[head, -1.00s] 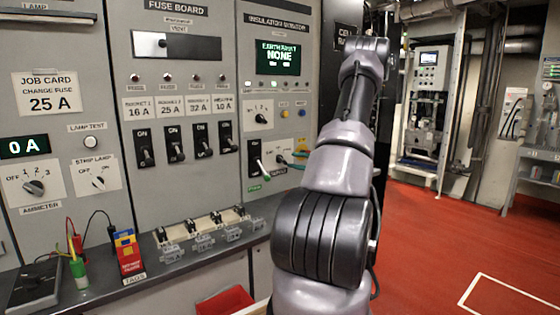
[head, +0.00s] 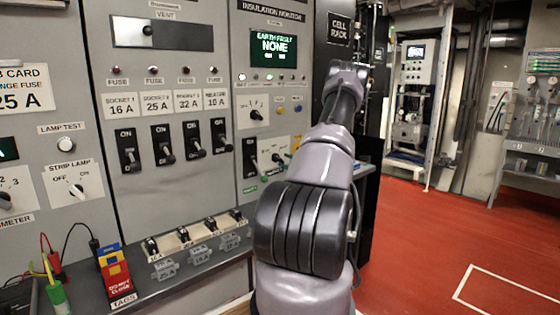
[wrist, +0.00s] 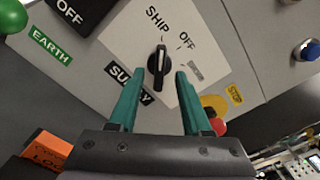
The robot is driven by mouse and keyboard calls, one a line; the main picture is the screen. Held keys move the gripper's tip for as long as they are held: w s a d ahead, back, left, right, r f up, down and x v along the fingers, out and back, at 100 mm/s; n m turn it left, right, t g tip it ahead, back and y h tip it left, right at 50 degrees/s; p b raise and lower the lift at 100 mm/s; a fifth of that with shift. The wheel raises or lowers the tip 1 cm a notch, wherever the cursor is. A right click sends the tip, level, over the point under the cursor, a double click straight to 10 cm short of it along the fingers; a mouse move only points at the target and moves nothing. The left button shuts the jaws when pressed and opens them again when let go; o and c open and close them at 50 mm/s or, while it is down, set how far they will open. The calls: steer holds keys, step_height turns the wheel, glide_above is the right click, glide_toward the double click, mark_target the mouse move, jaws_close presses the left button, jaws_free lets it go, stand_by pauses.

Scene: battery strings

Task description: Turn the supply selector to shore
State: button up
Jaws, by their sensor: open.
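The supply selector (wrist: 158,68) is a small black knob on a white plate in the wrist view, above a partly covered SUPPLY label. SHIP and OFF are printed around it, with a third, smaller mark too blurred to read. A white line on the knob points up in the picture, toward the SHIP and OFF side. My gripper (wrist: 159,77) is open, its teal fingertips on either side of the knob with gaps showing. Whether the tips touch the plate I cannot tell.
A yellow-and-red stop button (wrist: 215,112) sits close to the right finger. A black switch handle (head: 250,157) is left of the selector. An orange box (wrist: 45,150) shows at lower left. Fuse holders (head: 190,238) line the bench; red floor (head: 440,230) is clear at right.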

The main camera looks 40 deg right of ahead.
mark_target(279, 159)
steer(key=shift+w+a, duration=0.15)
steer(key=shift+w, duration=1.75)
jaws_close()
